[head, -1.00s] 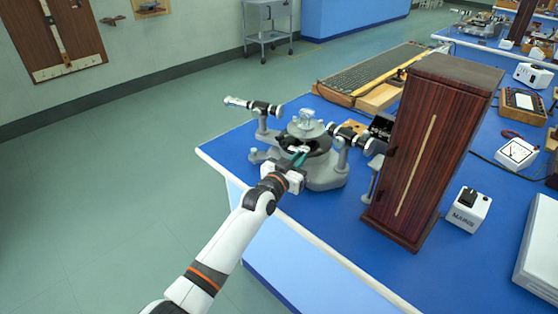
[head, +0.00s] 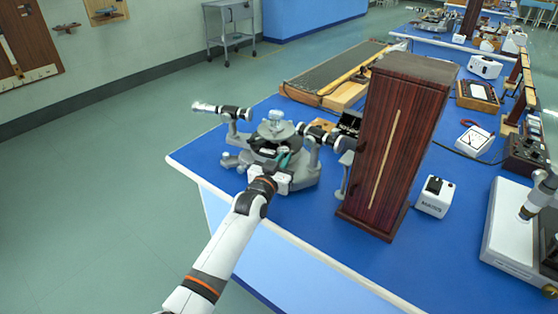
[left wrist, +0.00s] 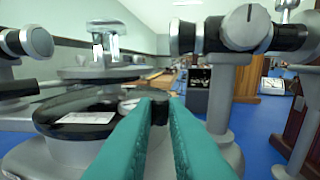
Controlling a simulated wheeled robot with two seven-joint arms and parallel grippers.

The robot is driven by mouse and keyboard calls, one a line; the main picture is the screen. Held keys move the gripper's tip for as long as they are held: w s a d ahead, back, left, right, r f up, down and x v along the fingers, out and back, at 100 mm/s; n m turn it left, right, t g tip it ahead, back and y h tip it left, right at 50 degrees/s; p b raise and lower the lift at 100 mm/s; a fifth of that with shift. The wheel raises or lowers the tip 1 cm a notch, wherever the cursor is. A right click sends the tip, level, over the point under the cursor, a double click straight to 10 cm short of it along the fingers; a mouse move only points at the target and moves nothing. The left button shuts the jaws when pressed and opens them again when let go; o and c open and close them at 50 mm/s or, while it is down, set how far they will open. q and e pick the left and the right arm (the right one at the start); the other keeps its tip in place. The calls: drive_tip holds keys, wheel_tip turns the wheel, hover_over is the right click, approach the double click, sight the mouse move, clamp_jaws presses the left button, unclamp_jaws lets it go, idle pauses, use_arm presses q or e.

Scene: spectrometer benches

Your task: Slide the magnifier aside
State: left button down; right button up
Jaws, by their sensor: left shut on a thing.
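The grey spectrometer (head: 300,178) stands near the left corner of the blue bench, with its round table and two dark tubes. My left gripper (head: 283,160) reaches its near side, just below the round table. In the left wrist view its teal fingers (left wrist: 158,112) are shut on a small dark piece (left wrist: 160,106), which seems to be the magnifier's mount. A pale, silvery round part (left wrist: 130,104) beside it may be the magnifier's lens. A black disc (left wrist: 60,112) with a white scale window lies to the left. The fingers hide part of the magnifier. My right gripper is not in view.
A tall dark wooden case (head: 385,185) stands close to the right of the spectrometer. A white box (head: 434,197) sits beyond it. A long grating-like board (head: 335,75) lies behind. In the left wrist view a grey post and tube (left wrist: 222,90) rise close right of the fingers.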

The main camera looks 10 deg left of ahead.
use_arm(q)
drive_tip(key=shift+d+r, duration=0.3)
drive_tip(key=shift+d, duration=0.35)
drive_tip(key=c, duration=1.8)
unclamp_jaws()
drive_tip(key=shift+o, duration=1.3)
drive_tip(key=shift+d, duration=0.2)
drive_tip(key=shift+o, duration=0.4)
drive_tip(key=shift+d+r, duration=0.1)
drive_tip(key=shift+d, duration=0.1)
drive_tip(key=shift+a, duration=0.15)
